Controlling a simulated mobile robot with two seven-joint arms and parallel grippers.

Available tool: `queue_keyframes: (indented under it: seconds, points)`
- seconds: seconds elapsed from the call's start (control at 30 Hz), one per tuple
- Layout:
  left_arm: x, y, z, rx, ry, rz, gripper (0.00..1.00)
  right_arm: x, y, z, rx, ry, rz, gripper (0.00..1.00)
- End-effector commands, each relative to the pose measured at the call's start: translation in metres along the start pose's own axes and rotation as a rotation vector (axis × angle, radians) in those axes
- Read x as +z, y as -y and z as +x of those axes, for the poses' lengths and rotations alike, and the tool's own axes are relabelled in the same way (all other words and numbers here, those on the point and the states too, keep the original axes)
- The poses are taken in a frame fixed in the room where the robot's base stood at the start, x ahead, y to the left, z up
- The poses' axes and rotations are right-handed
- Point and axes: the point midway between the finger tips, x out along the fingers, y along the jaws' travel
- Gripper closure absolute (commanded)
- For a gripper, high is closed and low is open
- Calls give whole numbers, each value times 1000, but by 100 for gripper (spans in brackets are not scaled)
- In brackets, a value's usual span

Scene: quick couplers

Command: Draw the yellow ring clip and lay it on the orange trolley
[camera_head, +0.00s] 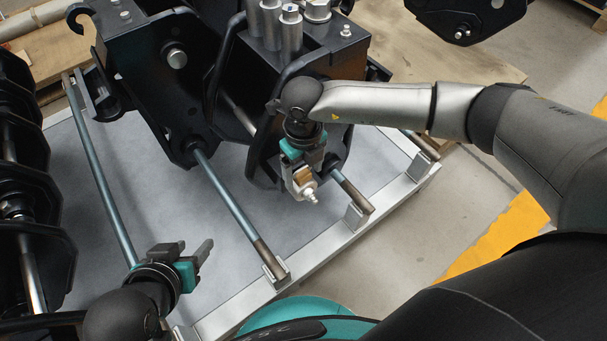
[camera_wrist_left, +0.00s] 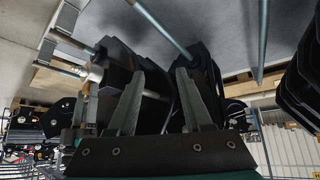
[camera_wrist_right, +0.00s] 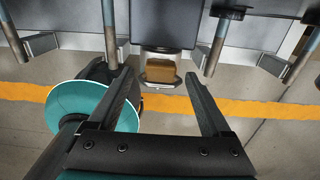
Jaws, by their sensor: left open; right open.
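I cannot make out a yellow ring clip or an orange trolley in any view. A pale silver fitting with a narrow tip (camera_head: 306,192) is at the side of the black coupler (camera_head: 268,130). My right gripper (camera_head: 303,170) is open over this fitting in the head view; the fitting partly hides its fingers. In the right wrist view, a tan-brown block (camera_wrist_right: 160,71) shows between the open fingertips; I cannot tell whether they touch it. My left gripper (camera_head: 196,247) is open and empty, over the grey panel, left of the steel bar.
Black couplers stand on a grey panel with a pale metal frame (camera_head: 318,262). Steel bars (camera_head: 232,205) cross it. More black couplers (camera_head: 25,190) stand at the far left. A yellow floor stripe (camera_head: 500,235) runs at the right. The panel between the bars is clear.

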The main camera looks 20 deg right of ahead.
Motion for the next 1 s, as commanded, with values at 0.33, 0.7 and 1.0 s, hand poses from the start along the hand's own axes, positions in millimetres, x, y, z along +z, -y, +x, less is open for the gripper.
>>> queue_keyframes:
  seconds: [0.33,0.7,1.0]
  points:
    - [-8,-9,8,24,-85,1,50,0,0,10,0,0,-1,17]
    - [-8,-9,8,24,-88,1,50,0,0,10,1,0,0,28]
    - [-8,-9,8,24,-88,1,50,0,0,10,1,0,0,62]
